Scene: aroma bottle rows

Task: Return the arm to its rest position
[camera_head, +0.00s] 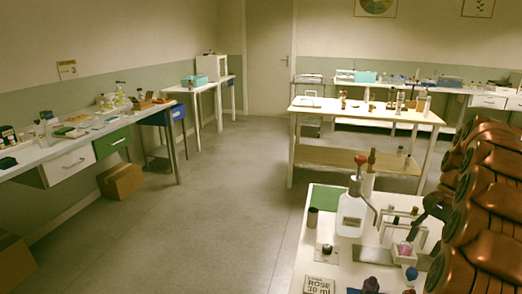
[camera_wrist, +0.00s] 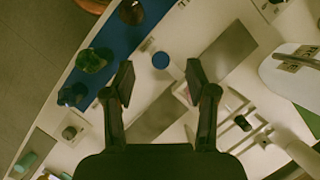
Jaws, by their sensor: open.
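My gripper (camera_wrist: 160,82) is open in the wrist view, with its two dark fingers spread apart and nothing between them. It is above the white table (camera_wrist: 50,118), over a grey plate (camera_wrist: 160,115). A round blue object (camera_wrist: 160,60) lies just beyond the fingertips. In the head view, my copper-coloured arm (camera_head: 485,200) fills the right edge and reaches over the near table (camera_head: 315,250). A dark shape beside the arm may be part of my gripper, but I cannot tell.
A white pump bottle (camera_head: 351,215), a green mat (camera_head: 326,197) and a ROSE 30 ml card (camera_head: 319,285) are on the near table. In the wrist view, dark bottles stand on a blue mat (camera_wrist: 112,38). The floor (camera_head: 215,190) left of the table is clear.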

